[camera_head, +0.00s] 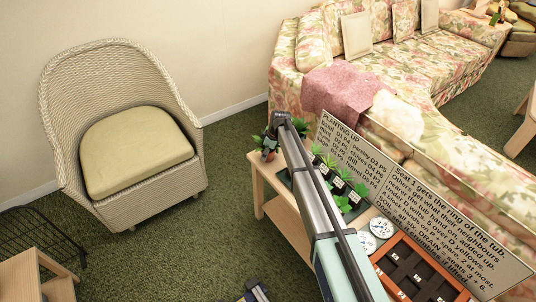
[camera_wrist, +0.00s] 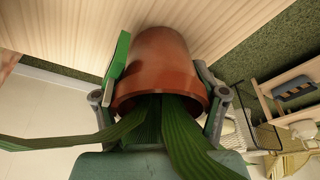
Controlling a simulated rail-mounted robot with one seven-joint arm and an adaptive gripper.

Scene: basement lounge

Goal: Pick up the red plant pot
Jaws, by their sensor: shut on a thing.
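The red plant pot (camera_wrist: 160,62) fills the middle of the wrist view, with long green leaves spilling from its rim towards the camera. My gripper (camera_wrist: 165,82) has one finger on each side of the pot and is shut on it. In the head view, the pot (camera_head: 268,155) is small and partly hidden at the left end of the wooden table (camera_head: 259,184). My gripper (camera_head: 274,132) is there too, largely covered by my arm. I cannot tell whether the pot's base touches the table.
Several small green plants (camera_head: 342,187) in dark pots, white round discs (camera_head: 381,228) and an orange-brown compartment tray (camera_head: 411,267) are along the table. A sign board (camera_head: 410,195) stands behind them. A wicker chair (camera_head: 125,130) is left; a floral sofa (camera_head: 420,70) is behind.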

